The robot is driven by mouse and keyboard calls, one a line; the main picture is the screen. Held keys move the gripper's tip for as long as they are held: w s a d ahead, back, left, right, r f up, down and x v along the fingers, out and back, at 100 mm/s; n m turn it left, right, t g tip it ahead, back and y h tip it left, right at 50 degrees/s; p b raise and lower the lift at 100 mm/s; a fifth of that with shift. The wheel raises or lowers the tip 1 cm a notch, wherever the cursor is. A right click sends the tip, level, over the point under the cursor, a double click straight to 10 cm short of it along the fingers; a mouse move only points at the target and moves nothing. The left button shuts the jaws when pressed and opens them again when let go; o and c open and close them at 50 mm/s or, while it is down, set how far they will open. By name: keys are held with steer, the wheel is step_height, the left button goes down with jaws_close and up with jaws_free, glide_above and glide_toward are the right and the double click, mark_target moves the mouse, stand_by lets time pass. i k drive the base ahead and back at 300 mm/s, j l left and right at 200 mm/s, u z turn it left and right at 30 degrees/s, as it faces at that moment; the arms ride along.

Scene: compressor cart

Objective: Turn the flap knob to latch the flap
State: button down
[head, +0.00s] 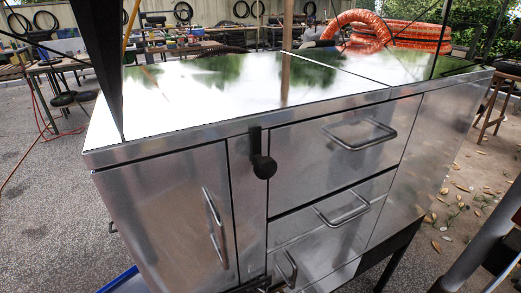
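A round black knob (264,166) sits on the front of the shiny metal cart (245,205), just under the top edge. A narrow black piece (255,137) runs up from it to the rim of the top. The knob is between the left door (165,215) and the upper drawer front (300,165). Which of these parts is the flap, and whether it is latched, I cannot tell. My gripper is not in view, and nothing touches the knob.
The door has an upright bar handle (215,228). Bar handles stick out from the upper drawer (360,135) and the lower drawer (342,210). A blue object (121,280) lies low at the left. Orange hose coils (395,35) are behind the cart. Paving at the left is open.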

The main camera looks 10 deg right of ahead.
mark_target(265, 168)
steer(key=l+u, duration=0.15)
steer(key=u, duration=0.25)
steer(key=k+l+u, duration=0.1)
steer(key=u, duration=0.75)
steer(key=k+l+u, duration=0.1)
steer(key=u, duration=0.3)
steer(key=k, duration=0.05)
